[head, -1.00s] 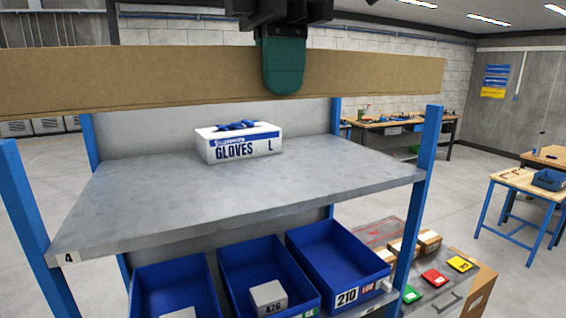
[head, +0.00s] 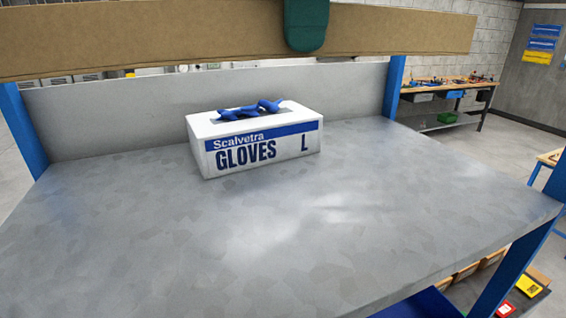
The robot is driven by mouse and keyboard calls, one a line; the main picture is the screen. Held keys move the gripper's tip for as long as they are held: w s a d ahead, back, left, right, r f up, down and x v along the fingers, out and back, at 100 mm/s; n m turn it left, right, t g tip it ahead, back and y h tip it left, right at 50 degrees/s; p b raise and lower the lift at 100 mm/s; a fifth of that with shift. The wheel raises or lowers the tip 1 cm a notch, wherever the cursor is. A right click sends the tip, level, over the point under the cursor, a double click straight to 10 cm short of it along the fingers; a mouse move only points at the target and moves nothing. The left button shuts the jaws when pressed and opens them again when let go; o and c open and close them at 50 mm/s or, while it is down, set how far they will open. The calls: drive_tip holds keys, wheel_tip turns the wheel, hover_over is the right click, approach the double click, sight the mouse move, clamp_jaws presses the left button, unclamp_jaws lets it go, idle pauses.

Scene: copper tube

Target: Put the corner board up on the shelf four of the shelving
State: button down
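The corner board (head: 180,36) is a long brown cardboard strip. It spans nearly the whole width at the top of the head view, held level above the shelf. A green fingertip of my gripper (head: 306,25) lies over its near face, right of its middle. The other finger is hidden behind the board or out of the frame, and the gripper appears shut on the board. Shelf four (head: 300,245) of the shelving is a grey metal board below, between blue uprights. The board is apart from the shelf surface.
A white glove box (head: 255,142) stands on the back middle of the shelf, with blue gloves on top. The shelf is bare in front of it and to both sides. Blue uprights stand at the back left (head: 22,130), back right (head: 394,85) and front right (head: 515,265).

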sight(297, 213)
drive_tip(key=f, duration=0.2)
drive_tip(key=shift+w+f, duration=0.2)
drive_tip(key=shift+f, duration=0.2)
wheel_tip(297, 213, down, 16)
drive_tip(key=b, duration=1.5)
drive_tip(key=shift+s+f, duration=0.15)
drive_tip(key=shift+f, duration=0.05)
drive_tip(key=c, duration=1.3)
unclamp_jaws()
drive_tip(key=shift+c, duration=0.2)
drive_tip(key=shift+r, duration=0.1)
wheel_tip(297, 213, up, 12)
drive_tip(key=p, duration=1.2)
drive_tip(key=shift+r+p, duration=0.15)
drive_tip(key=shift+p, duration=0.15)
